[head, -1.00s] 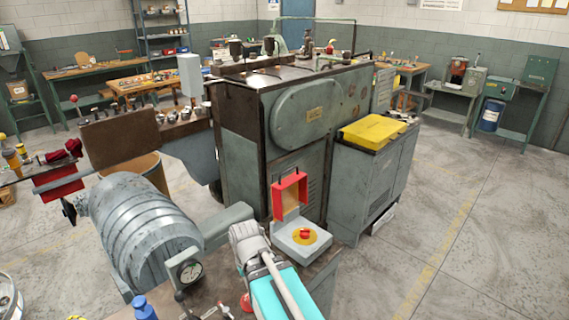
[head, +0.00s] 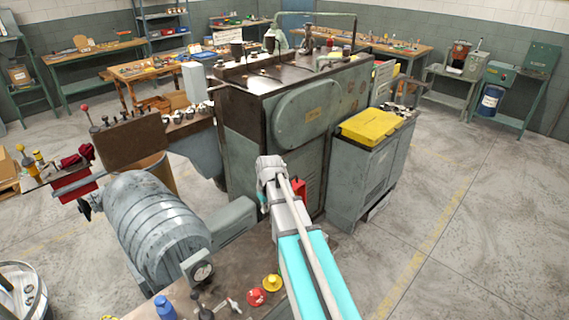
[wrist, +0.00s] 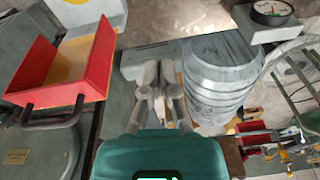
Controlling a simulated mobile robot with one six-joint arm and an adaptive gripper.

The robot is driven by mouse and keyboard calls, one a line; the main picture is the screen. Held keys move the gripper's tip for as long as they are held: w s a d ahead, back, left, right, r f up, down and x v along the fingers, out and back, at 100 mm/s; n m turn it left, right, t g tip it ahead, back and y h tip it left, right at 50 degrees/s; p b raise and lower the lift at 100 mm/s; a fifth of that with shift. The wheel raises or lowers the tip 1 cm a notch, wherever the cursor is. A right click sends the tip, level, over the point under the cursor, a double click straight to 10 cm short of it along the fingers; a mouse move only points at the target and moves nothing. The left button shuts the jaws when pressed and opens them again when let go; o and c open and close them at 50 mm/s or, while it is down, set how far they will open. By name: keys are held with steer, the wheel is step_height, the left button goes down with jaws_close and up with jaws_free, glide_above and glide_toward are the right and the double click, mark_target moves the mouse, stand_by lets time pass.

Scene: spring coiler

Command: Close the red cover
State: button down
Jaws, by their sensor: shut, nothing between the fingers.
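The red cover (wrist: 65,70) is a shallow open-sided box with a yellowish inside and a black bar handle (wrist: 50,118). It stands open, swung up from its pale grey base (wrist: 95,15), at the upper left of the wrist view. In the head view my arm hides most of the cover; only a red strip (head: 299,191) shows. My gripper (wrist: 162,72) is shut and empty. It appears to the right of the cover in the wrist view, apart from it. The base and its button are hidden behind my arm in the head view.
The grey coiler cabinet (head: 313,120) rises behind the cover. A large ribbed grey motor (head: 155,225) lies to the left, with a dial gauge (head: 203,272) near it. Yellow (head: 272,282) and red (head: 256,297) knobs are on the bench. Open floor lies at the right.

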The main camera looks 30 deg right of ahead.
steer(key=w+d+r+n+p, duration=0.1)
steer(key=w+d+r+p, duration=0.4)
steer(key=d+r+p, duration=0.1)
steer(key=w+d+r+t+p, duration=0.1)
steer(key=w+d+r+p, duration=0.4)
steer(key=r, duration=0.4)
steer(key=shift+w+d+n+p, duration=0.4)
steer(key=shift+d+p, duration=0.3)
steer(key=shift+p, duration=0.4)
steer(key=shift+f, duration=0.15)
steer(key=shift+s+d+f+b, duration=0.1)
steer(key=shift+s+f+b, duration=0.05)
steer(key=shift+f+b, duration=1.8)
steer(key=shift+s+d+f+b, duration=0.1)
steer(key=shift+s+f+b, duration=0.05)
steer(key=shift+f+b, duration=1.75)
steer(key=shift+s+f+b, duration=0.15)
steer(key=shift+f+b, duration=1.65)
steer(key=shift+b, duration=0.2)
